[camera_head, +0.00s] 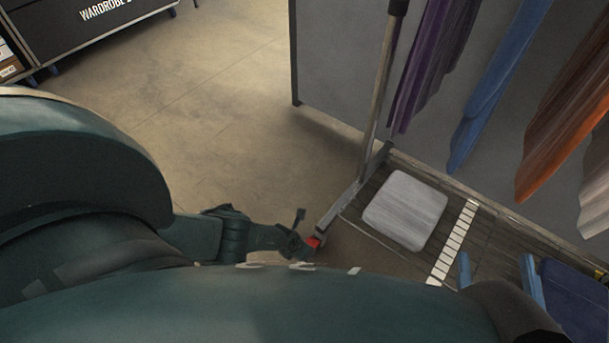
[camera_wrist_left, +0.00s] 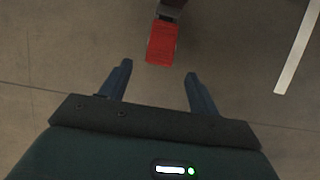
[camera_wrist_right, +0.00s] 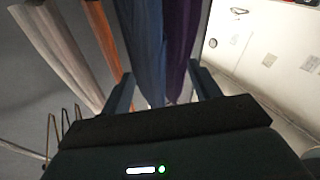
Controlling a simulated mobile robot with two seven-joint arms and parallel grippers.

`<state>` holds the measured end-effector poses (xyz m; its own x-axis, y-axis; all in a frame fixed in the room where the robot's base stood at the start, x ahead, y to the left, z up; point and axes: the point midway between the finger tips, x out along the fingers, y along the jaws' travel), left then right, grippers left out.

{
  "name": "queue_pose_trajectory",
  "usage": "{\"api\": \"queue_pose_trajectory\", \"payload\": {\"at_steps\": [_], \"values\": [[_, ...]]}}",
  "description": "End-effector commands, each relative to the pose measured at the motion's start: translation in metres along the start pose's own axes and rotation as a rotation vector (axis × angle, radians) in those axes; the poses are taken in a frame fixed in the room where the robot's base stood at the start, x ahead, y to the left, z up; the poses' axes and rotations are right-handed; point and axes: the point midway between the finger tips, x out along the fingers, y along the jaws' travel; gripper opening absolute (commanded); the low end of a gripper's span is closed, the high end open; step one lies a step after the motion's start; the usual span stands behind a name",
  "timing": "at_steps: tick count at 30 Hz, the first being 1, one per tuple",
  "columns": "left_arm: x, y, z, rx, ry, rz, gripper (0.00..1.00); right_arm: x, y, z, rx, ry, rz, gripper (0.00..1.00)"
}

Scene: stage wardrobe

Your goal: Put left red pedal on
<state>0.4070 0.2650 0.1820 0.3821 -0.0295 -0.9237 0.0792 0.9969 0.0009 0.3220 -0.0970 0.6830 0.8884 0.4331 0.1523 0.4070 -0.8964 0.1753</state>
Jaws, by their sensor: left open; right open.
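The red pedal (camera_head: 313,242) is at the near end of the clothes rack's foot, low over the floor. In the left wrist view the red pedal (camera_wrist_left: 162,43) sits just beyond my left gripper (camera_wrist_left: 158,69), roughly in line with the gap between its fingers. The left gripper is open and nothing is between its fingers. In the head view my left gripper (camera_head: 299,234) is small and dark beside the pedal; whether they touch cannot be told. My right gripper (camera_head: 494,256) is open and empty at lower right; in its wrist view (camera_wrist_right: 154,68) it faces hanging clothes.
The rack's upright post (camera_head: 377,95) rises above the foot. A pale square pad (camera_head: 405,210) lies on the rack's base beside a white striped strip (camera_head: 453,243). Purple, blue, orange and pale garments hang at right. A dark case (camera_head: 95,22) stands at upper left. Floor (camera_head: 215,120) between is clear.

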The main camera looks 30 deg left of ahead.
Motion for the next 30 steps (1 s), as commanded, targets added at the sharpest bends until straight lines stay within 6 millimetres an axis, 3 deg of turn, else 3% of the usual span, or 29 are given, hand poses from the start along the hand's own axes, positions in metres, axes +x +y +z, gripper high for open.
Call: {"api": "queue_pose_trajectory", "payload": {"at_steps": [1,3,12,26,30], "values": [[0.015,0.000,-0.003,0.001,-0.001,0.000,0.62,0.000,-0.003,0.008,0.010,0.023,-0.004,0.62],[0.025,0.000,-0.003,0.000,0.000,-0.001,0.62,0.001,-0.004,0.007,0.042,0.038,-0.008,0.62],[0.053,0.000,-0.001,-0.001,0.000,-0.001,0.62,0.010,-0.003,-0.005,0.071,0.147,-0.026,0.62],[0.057,0.000,0.000,-0.001,0.001,0.000,0.62,0.013,-0.001,-0.014,0.065,0.189,-0.030,0.62],[0.057,0.000,0.000,-0.001,0.001,0.000,0.51,0.013,-0.001,-0.014,0.064,0.189,-0.030,0.62]]}}
